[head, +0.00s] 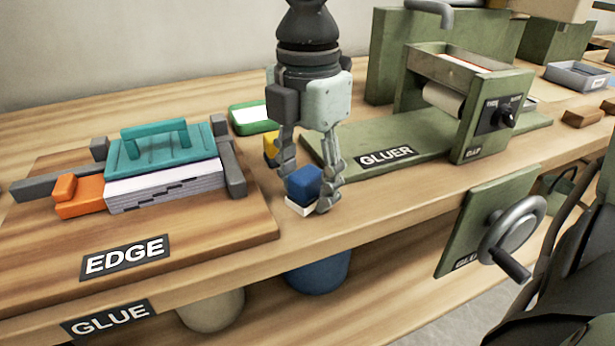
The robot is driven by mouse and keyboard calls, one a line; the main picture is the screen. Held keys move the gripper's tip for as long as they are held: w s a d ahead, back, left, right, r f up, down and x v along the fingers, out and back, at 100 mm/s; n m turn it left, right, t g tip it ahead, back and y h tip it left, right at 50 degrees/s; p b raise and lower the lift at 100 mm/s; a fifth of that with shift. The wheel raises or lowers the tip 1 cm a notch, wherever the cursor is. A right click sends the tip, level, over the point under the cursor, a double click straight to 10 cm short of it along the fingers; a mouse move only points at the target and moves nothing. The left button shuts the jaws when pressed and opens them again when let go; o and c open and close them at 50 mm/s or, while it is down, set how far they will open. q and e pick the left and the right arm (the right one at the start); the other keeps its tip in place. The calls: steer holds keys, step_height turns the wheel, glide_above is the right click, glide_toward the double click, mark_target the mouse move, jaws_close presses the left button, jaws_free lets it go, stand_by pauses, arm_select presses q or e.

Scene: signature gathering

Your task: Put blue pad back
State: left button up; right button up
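The blue pad (304,184) is a small block with a blue top and a white lower part, near the table's front edge. My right gripper (308,188) comes down from above with one finger on each side of the pad and is shut on it. The fingers cover parts of its sides. The pad is at or just above the wooden table; I cannot tell if it touches. A yellow block (270,148) stands behind, partly hidden by the left finger. My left gripper is not in view.
A green-rimmed tray (235,122) with a white inside lies behind the yellow block. The green gluer (375,152) with its roller stands to the right. A wooden EDGE board (215,228) holds a paper stack (165,188) under a teal press plate (165,150). A handwheel (512,228) sits at front right.

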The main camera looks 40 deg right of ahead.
mark_target(307, 173)
step_height(307, 173, up, 12)
stand_by(0.3)
stand_by(1.3)
